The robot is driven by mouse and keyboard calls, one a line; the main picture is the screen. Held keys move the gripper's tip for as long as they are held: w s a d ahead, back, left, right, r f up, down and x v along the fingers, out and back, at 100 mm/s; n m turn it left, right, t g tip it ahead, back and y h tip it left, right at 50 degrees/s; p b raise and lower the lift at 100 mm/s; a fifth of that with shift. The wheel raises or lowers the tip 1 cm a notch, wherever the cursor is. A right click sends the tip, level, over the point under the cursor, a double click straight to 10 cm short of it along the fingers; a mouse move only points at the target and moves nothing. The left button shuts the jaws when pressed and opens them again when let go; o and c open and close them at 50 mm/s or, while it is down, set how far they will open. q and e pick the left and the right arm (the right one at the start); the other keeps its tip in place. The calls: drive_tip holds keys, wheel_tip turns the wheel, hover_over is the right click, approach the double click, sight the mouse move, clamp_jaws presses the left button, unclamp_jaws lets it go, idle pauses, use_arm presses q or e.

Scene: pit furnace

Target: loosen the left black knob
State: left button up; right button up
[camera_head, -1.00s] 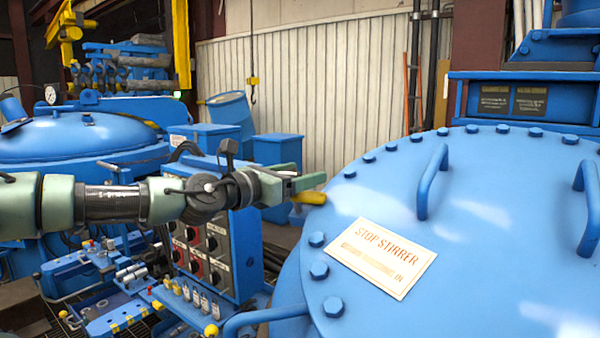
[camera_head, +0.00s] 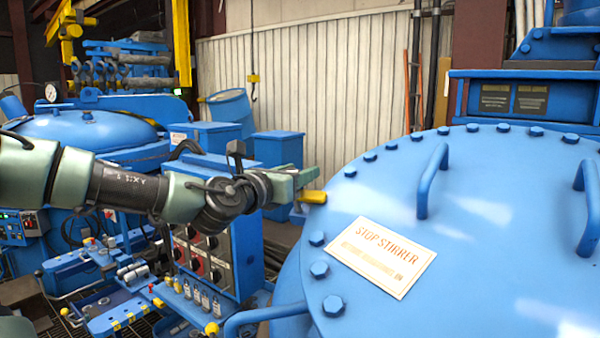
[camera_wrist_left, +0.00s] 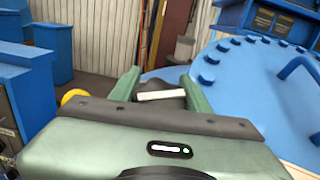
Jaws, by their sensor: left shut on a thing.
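My left gripper (camera_head: 306,183) reaches in from the left, at the gap between the blue control box and the large blue lid. In the left wrist view its two green fingers (camera_wrist_left: 162,92) are shut on a dark thing with a pale bar across it (camera_wrist_left: 162,95). It looks like a black knob, mostly hidden by the fingers; I cannot tell whether it is the left one. Several dark knobs (camera_head: 212,243) show on the face of the control box, below my wrist. My right gripper is in neither view.
The large blue lid (camera_head: 385,205), with bolts and handles, fills the right; a "STOP STIRRER" sign (camera_head: 380,257) lies on it. A yellow piece (camera_head: 313,197) is close beside my left fingertips. The blue control box (camera_head: 245,225) stands below my left wrist.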

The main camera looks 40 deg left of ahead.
use_arm(q)
drive_tip(key=n+g+y, duration=0.1)
drive_tip(key=n+y, duration=0.1)
drive_tip(key=a+n+g+y, duration=0.1)
drive_tip(key=n+y, duration=0.1)
drive_tip(key=n+g+y, duration=0.1)
drive_tip(key=n+y, duration=0.1)
drive_tip(key=n, duration=0.1)
drive_tip(key=shift+s+a+f+g+y, duration=0.15)
drive_tip(key=shift+s+g+y, duration=0.15)
drive_tip(key=shift+y, duration=0.1)
drive_tip(key=shift+s+a+f+n+g+y, duration=0.1)
drive_tip(key=shift+s+a+n+g+y, duration=0.05)
drive_tip(key=shift+n+g+y, duration=0.55)
drive_tip(key=shift+s+a+r+n+g+y, duration=0.1)
drive_tip(key=shift+n+g+y, duration=0.25)
drive_tip(key=shift+n+g, duration=0.55)
drive_tip(key=shift+s+a+f+n+g+y, duration=0.1)
drive_tip(key=shift+s+a+n+g+y, duration=0.05)
drive_tip(key=shift+n+g+y, duration=0.65)
drive_tip(key=shift+h, duration=0.25)
